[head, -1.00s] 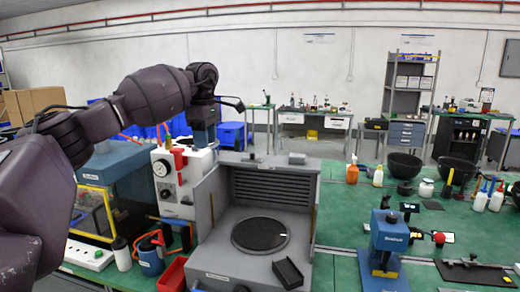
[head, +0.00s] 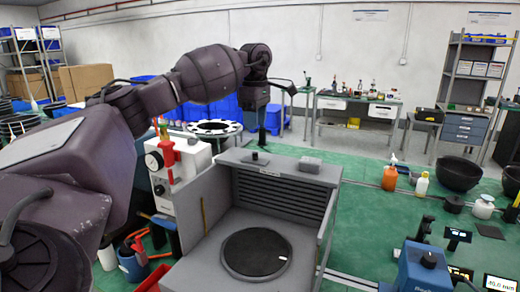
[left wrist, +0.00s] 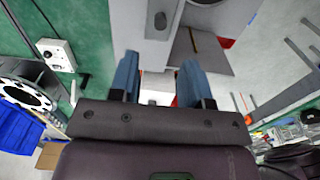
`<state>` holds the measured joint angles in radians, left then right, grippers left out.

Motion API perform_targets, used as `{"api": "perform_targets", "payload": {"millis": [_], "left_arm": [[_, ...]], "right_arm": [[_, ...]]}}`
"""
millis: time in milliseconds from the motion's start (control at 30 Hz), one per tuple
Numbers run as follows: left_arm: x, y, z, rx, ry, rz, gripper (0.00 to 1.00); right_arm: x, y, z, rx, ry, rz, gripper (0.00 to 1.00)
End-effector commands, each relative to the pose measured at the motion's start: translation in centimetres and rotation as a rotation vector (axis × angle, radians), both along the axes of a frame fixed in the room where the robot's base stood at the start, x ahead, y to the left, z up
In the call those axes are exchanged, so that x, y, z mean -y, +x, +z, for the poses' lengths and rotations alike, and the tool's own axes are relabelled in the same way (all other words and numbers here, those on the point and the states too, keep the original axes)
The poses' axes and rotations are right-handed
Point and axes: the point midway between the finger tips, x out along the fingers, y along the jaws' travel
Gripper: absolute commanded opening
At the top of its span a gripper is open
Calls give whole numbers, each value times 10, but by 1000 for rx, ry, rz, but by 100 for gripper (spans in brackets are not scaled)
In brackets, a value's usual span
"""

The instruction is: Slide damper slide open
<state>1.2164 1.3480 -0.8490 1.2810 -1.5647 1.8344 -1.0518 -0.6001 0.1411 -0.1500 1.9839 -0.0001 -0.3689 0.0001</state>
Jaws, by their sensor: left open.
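The grey chamber (head: 207,217) stands open at the front on the green bench, with a slotted back wall and a round black plate (head: 256,254) inside. A small dark knob (head: 256,158), apparently the damper slide's, stands on its top edge beside a grey block (head: 311,165). My left gripper (head: 254,112) hangs pointing down beyond and above the knob in the head view. In the left wrist view its two blue fingers (left wrist: 158,75) are apart with nothing gripped; a dark knob (left wrist: 160,20) on a grey surface shows ahead of them. How far the slide stands open cannot be told.
A white gauge unit (head: 183,180) stands left of the chamber. A blue press-like device (head: 425,268) is at the front right. Bottles (head: 421,185) and black bowls (head: 458,174) stand on the right of the bench.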

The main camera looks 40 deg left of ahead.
Motion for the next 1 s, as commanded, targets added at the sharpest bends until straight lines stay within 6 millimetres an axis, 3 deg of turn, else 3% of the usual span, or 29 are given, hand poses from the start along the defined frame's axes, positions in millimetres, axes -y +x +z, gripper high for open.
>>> {"api": "perform_targets", "payload": {"millis": [233,500,700,1000], "left_arm": [[0,-1,-43,-4,0,0,44],[0,0,-81,-2,-1,0,44],[0,0,-94,-1,-1,0,44],[0,0,-95,-1,0,0,44]], "right_arm": [[1,-7,-3,-13,0,-4,0],[0,0,5,6,0,0,0],[-1,5,10,19,0,4,0],[-1,6,9,18,-1,4,0]]}}
